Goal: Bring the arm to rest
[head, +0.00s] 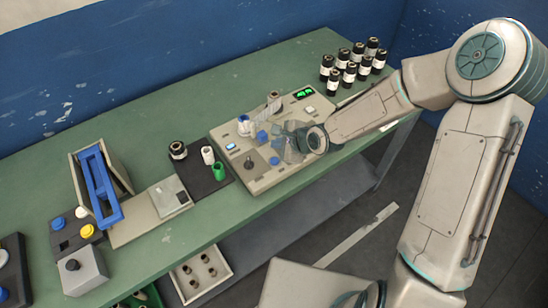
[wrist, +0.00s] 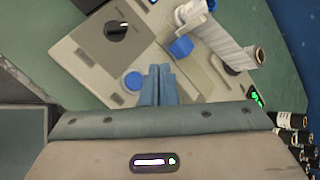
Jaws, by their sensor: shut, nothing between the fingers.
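My arm reaches in from the right in the head view, over the green table (head: 130,130). My gripper (head: 292,143) is over the beige flow wrapper machine (head: 262,180). In the wrist view my gripper (wrist: 158,75) has its two fingers together, with nothing seen between them. The fingertips appear over the machine's panel (wrist: 110,70), close to a blue round knob (wrist: 133,81). Whether they touch the machine cannot be told. A white film roll (wrist: 225,45) stretches across the machine to the right of the fingers.
Several dark bottles with white labels (head: 350,70) stand at the table's back right. A dark tray (head: 205,172) holds small rolls or spools left of the machine. A blue-framed device (head: 98,185) stands further left. Open green table lies behind the machine.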

